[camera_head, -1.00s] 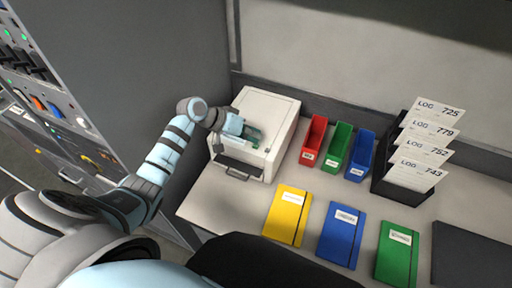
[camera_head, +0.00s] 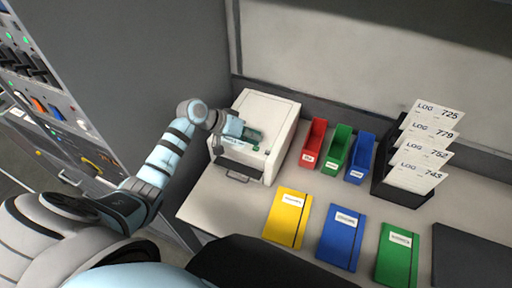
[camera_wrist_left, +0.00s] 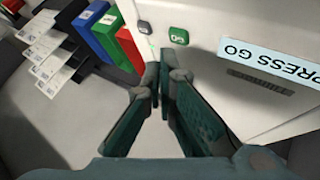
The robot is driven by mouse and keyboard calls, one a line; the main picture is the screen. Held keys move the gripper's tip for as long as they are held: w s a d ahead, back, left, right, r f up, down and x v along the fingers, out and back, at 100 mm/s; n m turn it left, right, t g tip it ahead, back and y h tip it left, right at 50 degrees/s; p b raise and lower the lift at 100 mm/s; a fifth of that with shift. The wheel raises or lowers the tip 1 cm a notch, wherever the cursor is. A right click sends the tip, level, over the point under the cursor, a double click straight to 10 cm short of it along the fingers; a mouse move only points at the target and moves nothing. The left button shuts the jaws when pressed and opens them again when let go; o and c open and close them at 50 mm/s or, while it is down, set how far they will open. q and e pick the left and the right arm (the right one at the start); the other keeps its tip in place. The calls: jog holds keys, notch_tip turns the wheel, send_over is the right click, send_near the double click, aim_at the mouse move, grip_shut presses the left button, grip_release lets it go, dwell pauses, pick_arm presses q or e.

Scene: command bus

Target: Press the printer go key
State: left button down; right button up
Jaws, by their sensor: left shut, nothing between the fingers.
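The white printer (camera_head: 270,108) stands at the back left of the counter and shows large in the left wrist view (camera_wrist_left: 215,90). Its green go key (camera_wrist_left: 178,36) is on the printer's face, close to a small dark grey key (camera_wrist_left: 144,27). A pale blue "PRESS GO" label (camera_wrist_left: 270,62) lies to the right of the go key. My left gripper (camera_wrist_left: 155,68) is shut and empty over the printer. In the left wrist view its fingertips appear below and left of the go key, with no visible contact. The left gripper (camera_head: 254,134) partly hides the printer top in the head view.
Red (camera_head: 313,143), green (camera_head: 337,147) and blue (camera_head: 360,155) bins stand right of the printer, then a dark rack (camera_head: 400,192) of log cards. Yellow, blue and green notebooks lie in front. A grey panel (camera_head: 150,60) rises at the left.

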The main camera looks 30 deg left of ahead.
pick_arm(q)
jog(key=shift+f, duration=0.15)
jog(key=shift+f, duration=0.25)
